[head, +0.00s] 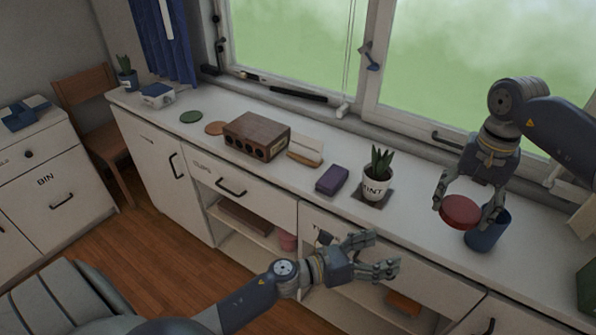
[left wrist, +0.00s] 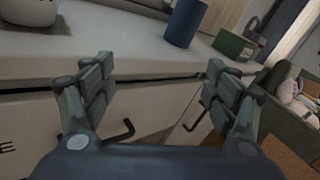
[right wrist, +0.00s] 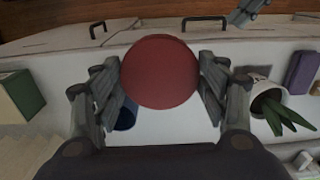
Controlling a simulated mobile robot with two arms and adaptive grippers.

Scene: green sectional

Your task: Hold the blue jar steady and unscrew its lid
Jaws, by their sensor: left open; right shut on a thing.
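The blue jar (head: 489,232) stands upright on the white counter at the right of the head view, with no lid on it. It also shows at the top of the left wrist view (left wrist: 185,22). My right gripper (head: 468,207) is shut on the round red lid (head: 461,212), held in the air above and a little to the left of the jar. The lid fills the middle of the right wrist view (right wrist: 160,72) and partly hides the jar (right wrist: 125,115). My left gripper (head: 384,256) is open and empty, in front of the counter and left of the jar.
On the counter (head: 425,218) stand a potted plant (head: 376,184), a purple block (head: 332,180) and a wooden box with holes (head: 257,135). A green box (left wrist: 236,46) is beyond the jar to the right. The window runs along the back. Drawer handles project from the counter front.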

